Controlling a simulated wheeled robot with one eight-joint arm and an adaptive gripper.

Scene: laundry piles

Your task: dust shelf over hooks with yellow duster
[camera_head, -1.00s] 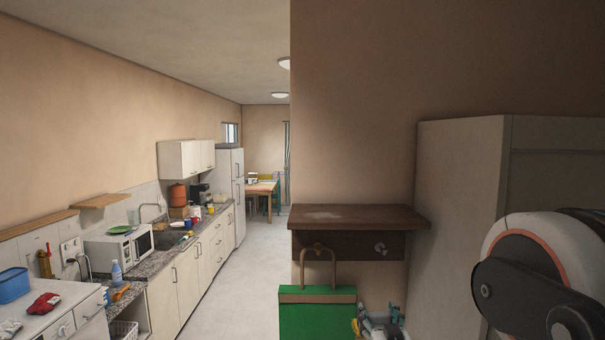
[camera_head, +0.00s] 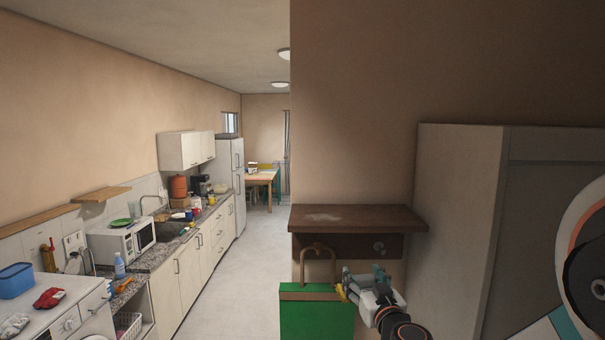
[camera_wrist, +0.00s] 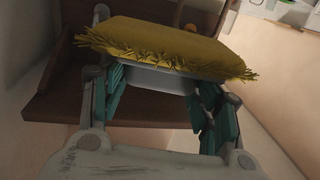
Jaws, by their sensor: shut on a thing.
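The brown wooden shelf (camera_head: 370,216) is on the wall, with a pale dusty patch (camera_head: 322,217) on its top at the left. My gripper (camera_head: 362,283) is below the shelf, in front of the wall and right beside the green bag. In the wrist view my gripper (camera_wrist: 160,82) is shut on the yellow duster (camera_wrist: 175,42), a fringed cloth held across the fingertips. Only a small yellow bit of it shows in the head view. Brown wood of the shelf (camera_wrist: 75,85) lies behind it there.
A green bag (camera_head: 316,315) with a brown handle hangs under the shelf's left part. A tall pale cabinet (camera_head: 455,220) stands close on the right. On the left are a kitchen counter, a microwave (camera_head: 122,240) and a fridge (camera_head: 230,185). The floor between is clear.

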